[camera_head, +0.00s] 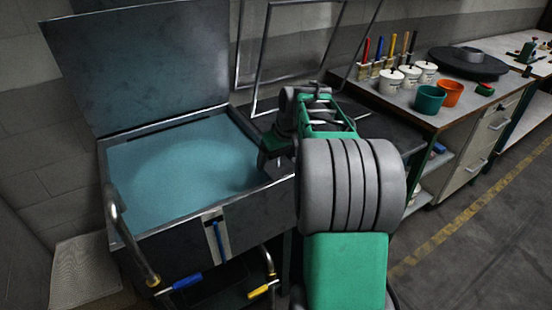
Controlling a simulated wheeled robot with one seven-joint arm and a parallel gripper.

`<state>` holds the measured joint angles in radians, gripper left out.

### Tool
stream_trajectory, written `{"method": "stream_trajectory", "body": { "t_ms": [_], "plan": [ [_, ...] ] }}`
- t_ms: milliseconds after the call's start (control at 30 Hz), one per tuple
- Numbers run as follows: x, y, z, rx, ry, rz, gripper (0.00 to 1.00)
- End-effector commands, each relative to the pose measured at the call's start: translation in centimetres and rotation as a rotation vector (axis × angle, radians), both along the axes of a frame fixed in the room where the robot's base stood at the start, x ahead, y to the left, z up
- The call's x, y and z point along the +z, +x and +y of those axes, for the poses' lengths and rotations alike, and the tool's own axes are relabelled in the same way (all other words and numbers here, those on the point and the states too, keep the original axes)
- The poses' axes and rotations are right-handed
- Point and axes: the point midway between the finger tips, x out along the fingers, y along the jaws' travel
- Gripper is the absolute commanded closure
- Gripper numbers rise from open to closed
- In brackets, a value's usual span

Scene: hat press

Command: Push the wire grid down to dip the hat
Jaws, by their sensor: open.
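A dark metal tank (255,198) stands at the left, filled with blue liquid (175,165). Its lid (140,65) stands raised at the back. A thin metal frame (262,45), perhaps the wire grid, stands upright behind the tank's right side; I cannot make out mesh in it. I see no hat in the liquid. A dark, wide-brimmed round thing (468,62) on the bench may be a hat, but I cannot be sure. My gripper (272,165) is at the tank's right rim, below the frame. My arm partly hides it and the surface behind.
The bench (400,108) at the right holds white pots (390,82), a green bucket (430,98), an orange bucket (450,92) and upright brushes. Curved metal handles (128,235) stick out at the tank's front. The floor at the lower right is clear.

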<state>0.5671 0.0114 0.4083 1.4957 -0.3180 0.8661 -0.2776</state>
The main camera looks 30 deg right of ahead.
Motion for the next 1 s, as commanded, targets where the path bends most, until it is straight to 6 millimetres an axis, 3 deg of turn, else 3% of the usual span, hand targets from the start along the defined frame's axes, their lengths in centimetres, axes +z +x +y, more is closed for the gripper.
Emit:
{"method": "stream_trajectory", "body": {
  "t_ms": [167,500,1000],
  "plan": [
    [1.1,-0.3,-0.1,-0.001,-0.002,-0.003,0.16],
    [6.8,-2.7,0.0,0.001,0.000,-0.001,0.16],
    [7.2,-3.0,0.0,0.000,0.000,0.000,0.16]
  ]
}}
